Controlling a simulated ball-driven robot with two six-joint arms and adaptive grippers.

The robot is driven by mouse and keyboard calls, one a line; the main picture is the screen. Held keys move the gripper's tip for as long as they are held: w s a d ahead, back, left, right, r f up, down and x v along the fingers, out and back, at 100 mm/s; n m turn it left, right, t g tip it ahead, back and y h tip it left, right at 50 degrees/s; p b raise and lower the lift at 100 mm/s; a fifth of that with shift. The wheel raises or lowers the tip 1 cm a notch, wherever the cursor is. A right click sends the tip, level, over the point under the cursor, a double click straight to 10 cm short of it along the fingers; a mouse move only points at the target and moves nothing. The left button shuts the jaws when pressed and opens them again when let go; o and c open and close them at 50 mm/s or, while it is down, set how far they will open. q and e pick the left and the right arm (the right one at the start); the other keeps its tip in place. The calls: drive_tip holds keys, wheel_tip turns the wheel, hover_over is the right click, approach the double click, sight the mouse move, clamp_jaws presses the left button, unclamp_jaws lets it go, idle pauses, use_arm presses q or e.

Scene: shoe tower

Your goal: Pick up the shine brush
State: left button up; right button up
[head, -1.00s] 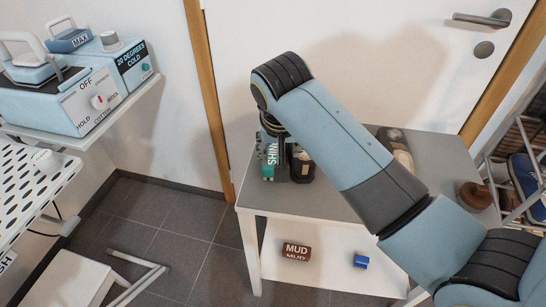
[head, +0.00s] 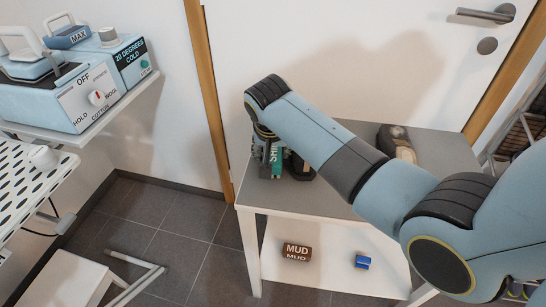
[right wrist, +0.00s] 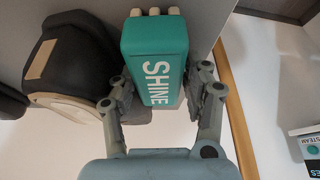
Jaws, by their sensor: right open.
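The shine brush (head: 276,160) is a teal block with white SHINE lettering, on the left end of the grey table top (head: 330,198). In the right wrist view the brush (right wrist: 155,60) lies between the two fingers of my right gripper (right wrist: 160,88). The gripper is open, one finger on each side of the block; I cannot tell whether either finger touches it. In the head view my right arm hides most of the gripper and part of the brush. My left gripper is not in view.
A dark shoe (right wrist: 75,65) stands close beside the brush, near one finger. Another shoe (head: 397,143) lies further right on the table. The lower shelf holds a brown MUD brush (head: 296,251) and a small blue object (head: 362,262). A white door (head: 330,50) stands behind.

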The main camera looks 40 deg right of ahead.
sight(274, 149)
drive_tip(key=shift+s+d+f, duration=0.1)
drive_tip(key=shift+f, duration=0.25)
idle(0.6)
drive_tip(key=c, duration=1)
drive_tip(key=shift+r, duration=0.15)
wheel_tip(274, 149, up, 10)
drive_tip(key=shift+r+p, duration=0.15)
drive_tip(key=shift+p, duration=0.7)
